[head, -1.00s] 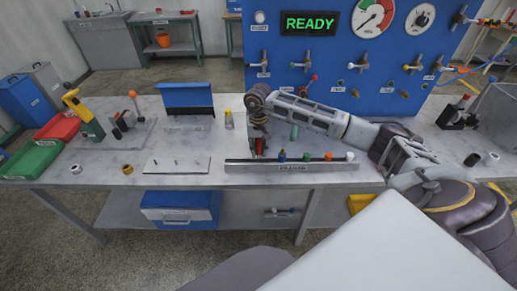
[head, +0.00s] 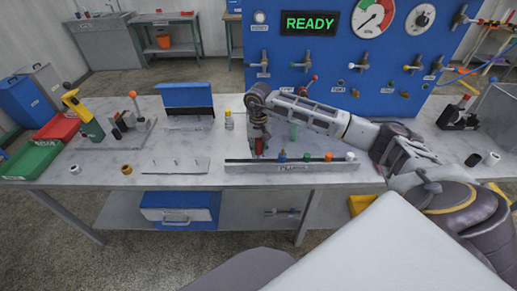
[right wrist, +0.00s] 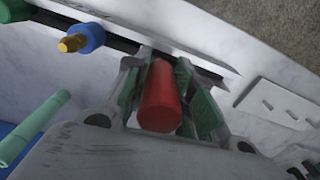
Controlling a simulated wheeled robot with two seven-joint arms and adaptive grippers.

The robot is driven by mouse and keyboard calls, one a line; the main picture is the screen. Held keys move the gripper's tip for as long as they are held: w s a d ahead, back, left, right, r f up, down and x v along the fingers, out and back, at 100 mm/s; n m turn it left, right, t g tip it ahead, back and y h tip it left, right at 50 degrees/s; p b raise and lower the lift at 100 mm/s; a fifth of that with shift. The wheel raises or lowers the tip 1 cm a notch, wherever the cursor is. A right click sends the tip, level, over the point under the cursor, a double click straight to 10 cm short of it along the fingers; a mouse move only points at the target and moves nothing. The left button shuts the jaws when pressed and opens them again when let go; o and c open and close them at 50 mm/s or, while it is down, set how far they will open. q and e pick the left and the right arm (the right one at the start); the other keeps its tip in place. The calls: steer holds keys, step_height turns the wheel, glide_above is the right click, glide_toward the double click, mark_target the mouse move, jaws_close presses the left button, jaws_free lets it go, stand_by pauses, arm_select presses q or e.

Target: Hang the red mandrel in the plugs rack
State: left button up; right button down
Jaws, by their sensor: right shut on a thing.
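The red mandrel (head: 259,146) is held upright at the left part of the plugs rack (head: 293,168), a long grey rail near the bench's front edge. My right gripper (head: 258,152) reaches down from above and is shut on the mandrel. In the right wrist view the mandrel (right wrist: 160,98) sits between the two green-padded fingers (right wrist: 168,85), with the rack's dark slot behind them. I cannot tell whether the mandrel's far end is in the slot. My left gripper is not in view.
Blue (head: 282,156), orange (head: 328,157) and other plugs stand along the rack to the right of the mandrel. A light green cylinder (head: 294,131) stands behind.

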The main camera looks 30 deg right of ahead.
mark_target(259, 158)
steer(key=shift+f+b, duration=1.8)
steer(key=shift+f, duration=0.35)
stand_by(0.9)
steer(key=c, duration=1.1)
jaws_free()
steer(key=shift+r, duration=0.15)
step_height(259, 158, up, 12)
steer(key=shift+f, duration=0.15)
stand_by(0.5)
